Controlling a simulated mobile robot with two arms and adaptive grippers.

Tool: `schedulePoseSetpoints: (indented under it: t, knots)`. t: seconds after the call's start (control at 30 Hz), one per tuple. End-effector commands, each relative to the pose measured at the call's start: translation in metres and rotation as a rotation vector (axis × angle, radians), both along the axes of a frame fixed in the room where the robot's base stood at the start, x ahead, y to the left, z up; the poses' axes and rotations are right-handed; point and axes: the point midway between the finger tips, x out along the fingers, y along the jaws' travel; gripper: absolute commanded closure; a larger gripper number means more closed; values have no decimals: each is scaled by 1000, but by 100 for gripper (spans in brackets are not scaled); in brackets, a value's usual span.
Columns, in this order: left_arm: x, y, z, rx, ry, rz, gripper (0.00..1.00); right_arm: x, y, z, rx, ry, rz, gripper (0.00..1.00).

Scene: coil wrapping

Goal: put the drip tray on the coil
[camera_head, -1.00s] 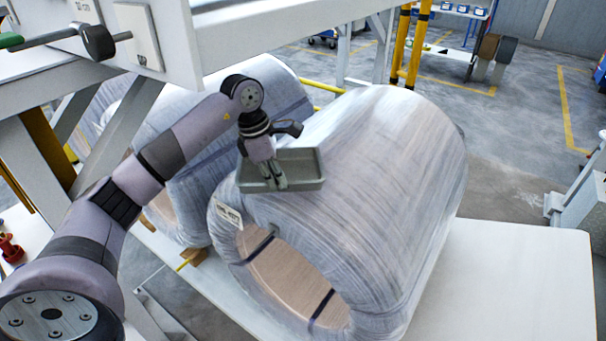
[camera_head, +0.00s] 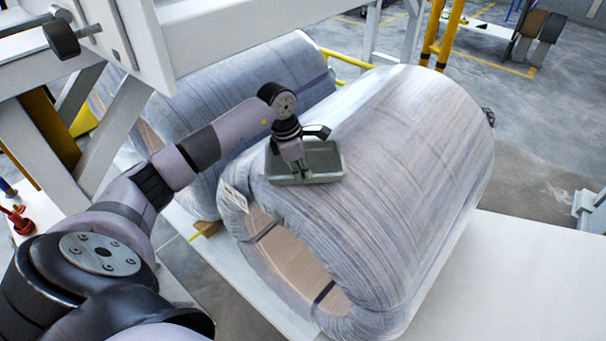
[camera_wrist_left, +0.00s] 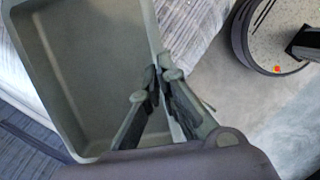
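The grey-green drip tray (camera_head: 318,160) is over the upper front left part of the wrapped coil (camera_head: 410,150). It looks level or slightly tilted; I cannot tell whether it touches the coil. In the left wrist view, the gripper's fingers (camera_wrist_left: 160,82) are closed on the rim of the tray (camera_wrist_left: 95,70), one finger on each side of the wall. The tray is empty. My right gripper does not show.
A second wrapped coil (camera_head: 240,90) lies behind and to the left. A white frame (camera_head: 215,30) stands above my left arm. The coil rests on a white platform (camera_head: 530,270). Yellow posts (camera_head: 446,35) stand at the back.

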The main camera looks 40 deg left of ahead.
Motion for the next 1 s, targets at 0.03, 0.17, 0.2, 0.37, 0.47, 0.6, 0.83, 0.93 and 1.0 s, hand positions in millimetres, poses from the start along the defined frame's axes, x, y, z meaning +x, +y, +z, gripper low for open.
schedulePoseSetpoints:
  t: [0.03,0.17,0.2,0.37,0.47,0.6,0.83,0.93,1.0]
  knots:
    - [-1,-1,-6,-3,4,1,100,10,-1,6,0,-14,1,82]
    - [0,0,-16,-1,-1,0,100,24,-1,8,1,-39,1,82]
    - [0,0,-17,0,-1,0,100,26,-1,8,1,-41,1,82]
    - [0,0,-17,0,-2,-1,100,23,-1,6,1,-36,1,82]
    - [0,0,-19,0,0,-1,96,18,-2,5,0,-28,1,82]
    - [0,0,-19,0,1,-1,87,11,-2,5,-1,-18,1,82]
    - [0,0,-18,0,1,-1,75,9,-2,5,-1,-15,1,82]
    - [0,0,-18,0,1,-1,75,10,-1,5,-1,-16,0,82]
    - [0,0,-18,0,1,-1,75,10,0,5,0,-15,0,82]
